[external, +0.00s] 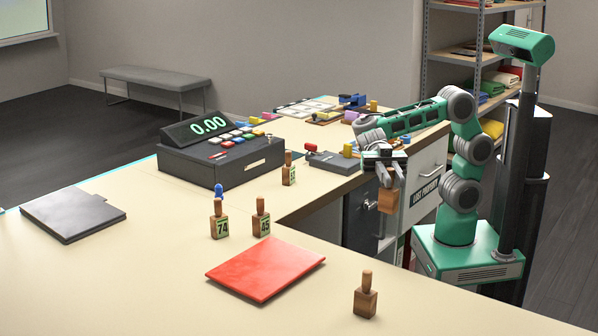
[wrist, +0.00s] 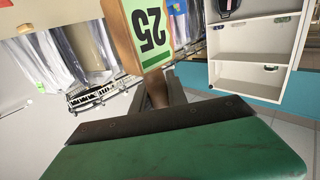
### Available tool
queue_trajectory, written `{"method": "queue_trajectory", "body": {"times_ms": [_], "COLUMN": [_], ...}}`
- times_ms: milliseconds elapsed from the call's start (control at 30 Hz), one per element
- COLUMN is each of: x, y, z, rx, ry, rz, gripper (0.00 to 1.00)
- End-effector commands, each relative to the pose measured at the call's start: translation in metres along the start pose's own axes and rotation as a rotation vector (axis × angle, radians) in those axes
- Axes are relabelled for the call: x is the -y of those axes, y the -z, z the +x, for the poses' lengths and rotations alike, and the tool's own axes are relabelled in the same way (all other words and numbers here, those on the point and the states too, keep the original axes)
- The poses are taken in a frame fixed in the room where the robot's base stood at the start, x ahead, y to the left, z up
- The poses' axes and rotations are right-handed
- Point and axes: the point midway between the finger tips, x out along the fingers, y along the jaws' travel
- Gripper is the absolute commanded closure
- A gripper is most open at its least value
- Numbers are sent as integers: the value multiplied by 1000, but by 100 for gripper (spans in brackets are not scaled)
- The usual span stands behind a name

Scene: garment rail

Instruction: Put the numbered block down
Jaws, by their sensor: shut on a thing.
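My gripper (external: 386,180) is shut on the numbered block (external: 387,202), a wooden block with a knob handle. The block hangs in the air beside the counter's inner edge, between the counter and my base. The wrist view shows its green-and-white label reading 25 (wrist: 149,31), upside down. The gripper (wrist: 158,98) has the handle between its fingers there. On the counter (external: 150,290) stand similar blocks: 74 (external: 219,226), 45 (external: 261,225), one by the register (external: 289,175) and one at the front with no number showing (external: 366,303).
A dark cash register (external: 220,155) reads 0.00. Drawers (external: 425,185) are close beside the held block. A shelf rack (external: 470,55) stands behind.

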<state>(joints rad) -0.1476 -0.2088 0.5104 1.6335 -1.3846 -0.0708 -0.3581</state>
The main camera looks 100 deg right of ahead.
Motion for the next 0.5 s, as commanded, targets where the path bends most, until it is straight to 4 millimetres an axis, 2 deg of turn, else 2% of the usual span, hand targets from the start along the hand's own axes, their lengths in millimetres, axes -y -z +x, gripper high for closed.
{"method": "queue_trajectory", "body": {"times_ms": [167,267,400,500], "x": [-17,-29,-38,-57], "y": [11,36,72,79], "z": [-21,-46,-88,-121], "rx": [-1,0,0,0], "ry": [-58,-124,-252,-405], "rz": [-3,-8,-8,-3], "gripper": [100,100,100,100]}}
